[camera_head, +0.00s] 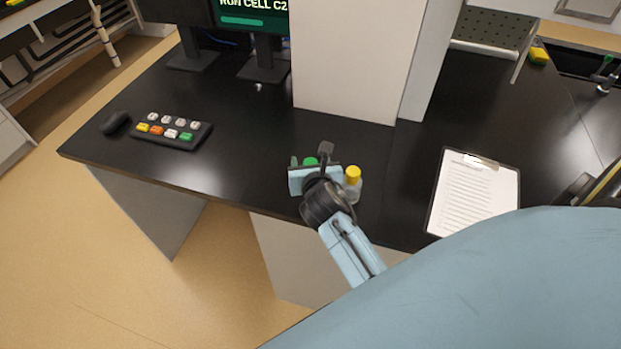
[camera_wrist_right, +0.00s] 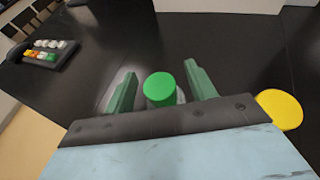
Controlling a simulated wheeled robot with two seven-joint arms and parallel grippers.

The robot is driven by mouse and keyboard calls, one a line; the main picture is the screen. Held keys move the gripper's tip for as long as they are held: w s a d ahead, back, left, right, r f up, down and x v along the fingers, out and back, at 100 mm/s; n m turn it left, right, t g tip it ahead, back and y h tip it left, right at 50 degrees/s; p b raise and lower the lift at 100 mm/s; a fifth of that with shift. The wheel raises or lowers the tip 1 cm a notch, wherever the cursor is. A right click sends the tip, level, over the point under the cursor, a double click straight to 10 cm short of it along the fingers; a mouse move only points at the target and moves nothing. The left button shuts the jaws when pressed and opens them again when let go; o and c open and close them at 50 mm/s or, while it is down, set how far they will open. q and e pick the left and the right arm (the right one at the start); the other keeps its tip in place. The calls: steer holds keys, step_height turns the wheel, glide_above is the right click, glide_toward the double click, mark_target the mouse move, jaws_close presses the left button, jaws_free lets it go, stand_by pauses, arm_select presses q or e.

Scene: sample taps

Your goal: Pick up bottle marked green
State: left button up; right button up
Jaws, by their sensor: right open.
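The bottle marked green shows its green cap (camera_wrist_right: 159,88) in the right wrist view, with a little of its clear body below the cap. The cap also shows in the head view (camera_head: 310,161), mostly hidden behind my right gripper. My right gripper (camera_wrist_right: 160,82) is open, with one green finger on each side of the green cap. I see gaps between the cap and both fingers. The gripper also shows in the head view (camera_head: 309,163). The lower part of the bottle is hidden by the gripper body. My left gripper is not in view.
A bottle with a yellow cap (camera_head: 353,173) stands just right of my right gripper; its cap is close in the wrist view (camera_wrist_right: 280,109). A clipboard (camera_head: 474,192) lies to the right. A white block (camera_head: 355,60) stands behind. A button box (camera_head: 171,131) and mouse (camera_head: 115,123) are left.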

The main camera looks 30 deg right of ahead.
steer(key=shift+w+d+f, duration=0.25)
steer(key=shift+w, duration=0.25)
jaws_close()
